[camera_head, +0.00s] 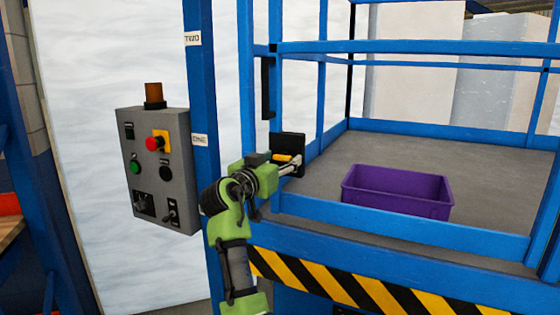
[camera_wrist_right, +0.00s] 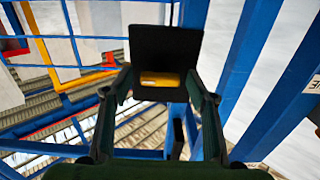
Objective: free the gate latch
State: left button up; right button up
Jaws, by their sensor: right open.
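The gate latch is a black plate (camera_head: 290,141) with a yellow bar (camera_head: 283,158), mounted at the gate's left edge. My right gripper (camera_head: 293,166) is at the latch, reaching in from the lower left. In the right wrist view, the black plate (camera_wrist_right: 165,45) is straight ahead. The yellow bar (camera_wrist_right: 160,79) shows in the gap between the two open fingers (camera_wrist_right: 160,88). I cannot tell whether either finger touches it. The head view partly hides the latch behind the gripper. My left gripper is not in view.
A grey control box (camera_head: 158,172) with a red button stands left of the blue post (camera_head: 200,80). A black handle (camera_head: 267,88) is above the latch. A purple crate (camera_head: 397,192) sits on the platform floor behind the blue rails. Black-and-yellow striping (camera_head: 340,282) edges the platform.

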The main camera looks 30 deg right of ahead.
jog(key=v, duration=0.7)
jog(key=shift+s+a, duration=0.15)
jog(key=shift+a, duration=0.05)
